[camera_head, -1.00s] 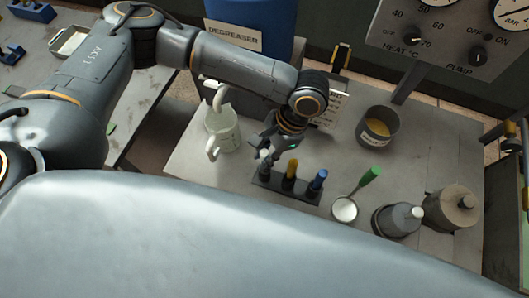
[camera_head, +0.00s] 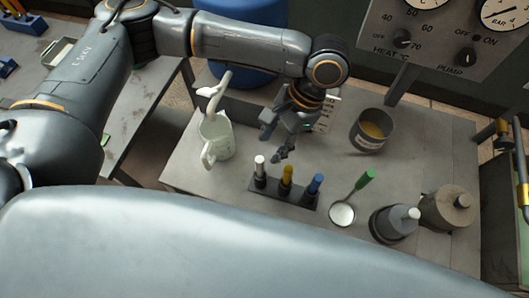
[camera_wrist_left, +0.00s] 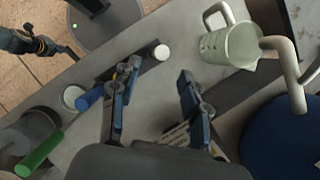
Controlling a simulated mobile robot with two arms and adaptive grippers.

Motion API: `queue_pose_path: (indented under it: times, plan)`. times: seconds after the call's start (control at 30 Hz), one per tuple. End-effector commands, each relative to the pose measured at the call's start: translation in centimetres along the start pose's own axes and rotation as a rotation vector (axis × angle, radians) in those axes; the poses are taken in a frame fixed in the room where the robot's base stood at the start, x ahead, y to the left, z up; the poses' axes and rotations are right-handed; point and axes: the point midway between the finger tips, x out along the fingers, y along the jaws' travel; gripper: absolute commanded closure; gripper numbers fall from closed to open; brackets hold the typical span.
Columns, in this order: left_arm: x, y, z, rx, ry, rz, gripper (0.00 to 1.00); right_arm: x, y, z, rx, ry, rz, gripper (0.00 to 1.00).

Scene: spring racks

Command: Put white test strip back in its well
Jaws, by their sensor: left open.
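The white test strip (camera_head: 260,168) stands upright at the left end of a black rack (camera_head: 309,196), with its lower end in the rack. Its white top also shows in the left wrist view (camera_wrist_left: 161,52). My left gripper (camera_head: 275,145) is open and empty, above and beyond the rack, apart from the strip. In the left wrist view its spread fingers (camera_wrist_left: 160,72) have the white top beyond and between their tips; one finger hides part of the rack. What seems to be my right gripper (camera_wrist_left: 54,50) is small at the upper left there, its fingers unclear.
A yellow strip (camera_head: 287,175) and a blue strip (camera_head: 316,184) stand in the same rack. A pale jug (camera_head: 217,140) is left of it.

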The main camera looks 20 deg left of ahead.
Motion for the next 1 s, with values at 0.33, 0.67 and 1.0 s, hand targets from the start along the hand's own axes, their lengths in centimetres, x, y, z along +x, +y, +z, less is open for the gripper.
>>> queue_pose_path:
  times: [0.33,0.67,1.0]
  plan:
    - [-3.4,0.0,0.0,-0.001,0.0,0.0,0.54,0.0,0.0,0.0,0.0,0.0,0.0,1.0]
    - [-3.4,0.0,0.0,-0.001,-0.001,0.0,0.54,0.0,0.0,0.0,0.0,0.0,0.0,1.0]
    - [-3.4,0.0,0.0,0.0,-0.001,0.0,0.54,0.0,0.0,-0.2,0.0,0.003,0.0,1.0]
